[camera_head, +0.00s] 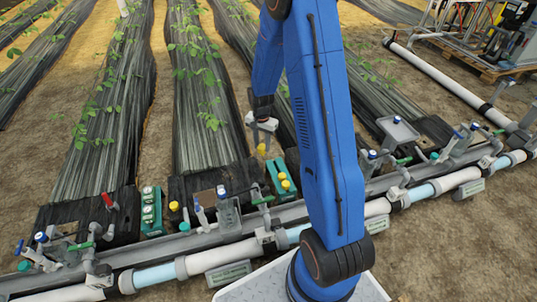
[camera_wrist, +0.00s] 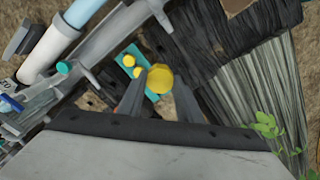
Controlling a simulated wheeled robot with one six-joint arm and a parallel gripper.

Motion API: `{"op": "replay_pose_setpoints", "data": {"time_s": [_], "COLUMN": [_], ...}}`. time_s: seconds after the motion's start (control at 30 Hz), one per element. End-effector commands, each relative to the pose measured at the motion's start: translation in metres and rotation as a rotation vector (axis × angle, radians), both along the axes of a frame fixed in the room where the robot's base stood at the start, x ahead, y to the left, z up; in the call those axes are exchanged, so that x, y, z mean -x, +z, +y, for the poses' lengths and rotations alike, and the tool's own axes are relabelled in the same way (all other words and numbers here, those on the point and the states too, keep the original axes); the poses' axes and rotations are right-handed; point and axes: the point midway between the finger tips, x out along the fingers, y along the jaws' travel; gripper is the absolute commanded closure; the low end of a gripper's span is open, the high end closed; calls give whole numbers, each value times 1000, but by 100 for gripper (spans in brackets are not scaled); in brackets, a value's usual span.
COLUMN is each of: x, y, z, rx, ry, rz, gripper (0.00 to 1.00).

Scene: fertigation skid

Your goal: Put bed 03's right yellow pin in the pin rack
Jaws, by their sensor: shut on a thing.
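My gripper (camera_head: 262,130) is shut on a yellow pin (camera_head: 262,149) and holds it in the air above the bed. In the wrist view the pin's round yellow head (camera_wrist: 160,78) shows between the two fingers (camera_wrist: 159,88); its lower part is hidden. A teal rack (camera_head: 275,170) with yellow pins in it stands below and to the right of the held pin. The rack (camera_wrist: 119,60) also shows in the wrist view, beyond the fingers and partly covered by them. Another yellow head (camera_head: 173,206) stands on the left part of the same bed end.
A teal holder with white-topped items (camera_head: 151,212) stands left of the bed end. A clear grey container (camera_head: 228,214) and small valves line the grey rail (camera_head: 235,230) in front. White pipes (camera_head: 80,293) run along the front. My blue arm hides ground right of the rack.

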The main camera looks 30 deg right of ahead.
Motion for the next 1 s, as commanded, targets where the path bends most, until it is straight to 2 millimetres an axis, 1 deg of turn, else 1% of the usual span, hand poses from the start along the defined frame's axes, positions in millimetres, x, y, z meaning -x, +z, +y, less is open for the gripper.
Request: {"op": "replay_pose_setpoints", "data": {"time_s": [0.17, 0.4, 0.6, 0.8, 0.9, 1.0], "x": [-20, -60, -86, -101, -105, -107], "y": [-21, -67, -109, -140, -149, -153], "z": [-19, -62, -99, -126, -133, -137], "rx": [0, -1, -1, -1, 0, 0], "ry": [-4, -3, -4, -3, -1, 0], "rz": [1, 3, 3, 1, 1, 0], "gripper": [89, 89, 89, 89, 89, 89]}}
